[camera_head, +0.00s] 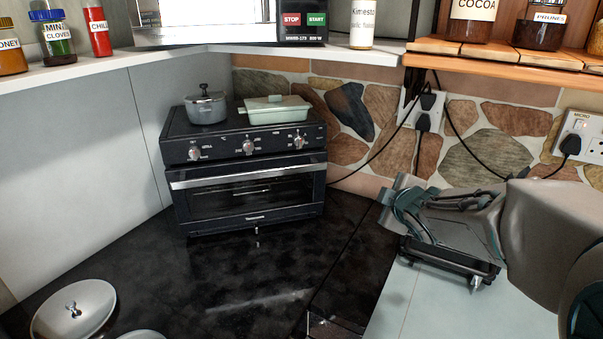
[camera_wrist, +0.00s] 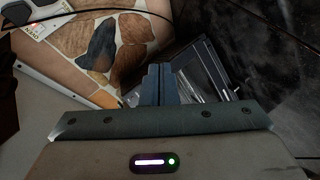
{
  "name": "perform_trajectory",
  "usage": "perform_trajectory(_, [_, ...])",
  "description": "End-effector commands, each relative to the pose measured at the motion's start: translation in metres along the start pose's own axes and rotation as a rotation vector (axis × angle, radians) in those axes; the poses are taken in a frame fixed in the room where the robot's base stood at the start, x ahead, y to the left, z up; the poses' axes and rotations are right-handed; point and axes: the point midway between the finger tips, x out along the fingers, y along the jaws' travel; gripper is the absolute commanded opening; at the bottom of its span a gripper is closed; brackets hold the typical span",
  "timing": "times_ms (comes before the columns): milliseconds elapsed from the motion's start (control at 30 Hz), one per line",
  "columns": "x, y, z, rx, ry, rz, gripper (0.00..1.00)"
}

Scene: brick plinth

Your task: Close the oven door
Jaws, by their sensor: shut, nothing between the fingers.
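The black toaster oven (camera_head: 248,145) stands on the dark counter in the corner, with three knobs on its front panel. Its glass oven door (camera_head: 250,202) is upright below the panel, with a silver handle bar (camera_head: 248,177) along its top. The door looks flush or nearly so; I cannot tell if a small gap is left. My gripper (camera_head: 389,203) is to the right of the oven, apart from it. In the wrist view its fingers (camera_wrist: 158,75) are together and empty, and part of the oven (camera_wrist: 203,72) shows just beyond them, partly hidden.
A grey pot (camera_head: 206,108) and a pale green dish (camera_head: 275,109) sit on the oven. A silver lid (camera_head: 75,309) lies at front left. Cables hang from the wall socket (camera_head: 424,105) right of the oven. The dark counter (camera_head: 240,275) before the oven is clear.

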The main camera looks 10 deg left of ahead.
Motion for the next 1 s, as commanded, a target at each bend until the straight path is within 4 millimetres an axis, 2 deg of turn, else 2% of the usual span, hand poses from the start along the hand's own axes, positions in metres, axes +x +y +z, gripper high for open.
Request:
perform_trajectory(33, [0.023, -0.006, -0.013, -0.087, 0.094, 0.007, 0.0])
perform_trajectory(100, [0.043, -0.011, -0.037, -0.212, 0.241, 0.033, 0.0])
perform_trajectory(200, [0.064, -0.023, -0.07, -0.365, 0.46, 0.079, 0.0])
perform_trajectory(267, [0.07, -0.032, -0.087, -0.439, 0.588, 0.113, 0.0])
perform_trajectory(400, [0.071, -0.05, -0.115, -0.554, 0.848, 0.203, 0.0])
perform_trajectory(600, [0.062, -0.063, -0.131, -0.62, 1.058, 0.299, 0.0])
perform_trajectory(767, [0.061, -0.065, -0.14, -0.631, 1.101, 0.32, 0.0])
perform_trajectory(1000, [0.078, -0.067, -0.179, -0.628, 1.103, 0.318, 0.0])
